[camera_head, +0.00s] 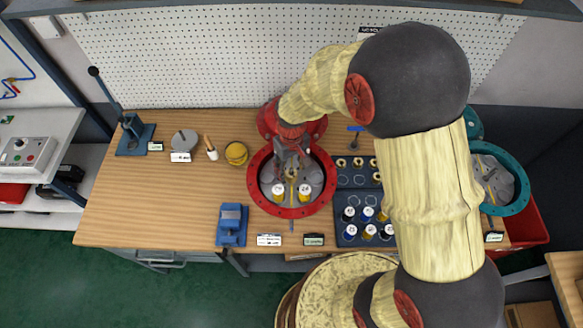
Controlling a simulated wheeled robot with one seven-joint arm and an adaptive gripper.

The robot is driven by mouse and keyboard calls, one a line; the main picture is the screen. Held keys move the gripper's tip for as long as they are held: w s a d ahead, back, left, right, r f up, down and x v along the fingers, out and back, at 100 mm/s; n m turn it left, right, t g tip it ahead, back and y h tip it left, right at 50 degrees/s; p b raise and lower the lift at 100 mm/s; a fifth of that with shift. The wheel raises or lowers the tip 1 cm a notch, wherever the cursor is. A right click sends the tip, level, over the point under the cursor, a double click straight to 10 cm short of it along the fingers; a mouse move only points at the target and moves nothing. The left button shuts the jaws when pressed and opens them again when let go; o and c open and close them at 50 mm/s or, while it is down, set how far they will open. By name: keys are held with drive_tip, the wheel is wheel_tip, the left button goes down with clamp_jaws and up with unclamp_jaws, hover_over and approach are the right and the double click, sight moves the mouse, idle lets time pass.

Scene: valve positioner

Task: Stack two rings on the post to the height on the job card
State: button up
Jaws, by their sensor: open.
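My gripper (291,172) is over the red round housing (253,190), pointing down into it, and its jaws are open. Two yellow cylindrical pieces with white labelled tops, perhaps rings, sit inside the housing: a left one (278,192) and a right one (305,192). A thin yellowish upright part, perhaps the post, shows below the gripper; the gripper partly hides it. I cannot tell whether the jaws touch anything.
A blue vise (231,225), yellow round piece (236,153), grey disc (184,141) and lever press (132,134) are on the left of the bench. A teal housing (513,205) is at right, partly behind my arm. The bench's left front is clear.

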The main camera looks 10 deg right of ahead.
wheel_tip(320, 180, up, 12)
idle(0.6)
idle(0.5)
drive_tip(key=s+d+r+m+t+b, duration=0.1)
drive_tip(key=s+d+m+t+b, duration=0.1)
drive_tip(key=s+d+b, duration=0.2)
drive_tip(key=s+d+r+m+t+b, duration=0.2)
drive_tip(key=s+d+b, duration=0.3)
drive_tip(key=s+b, duration=0.6)
drive_tip(key=s+t, duration=0.1)
drive_tip(key=s, duration=0.1)
drive_tip(key=shift+s+d+t, duration=0.3)
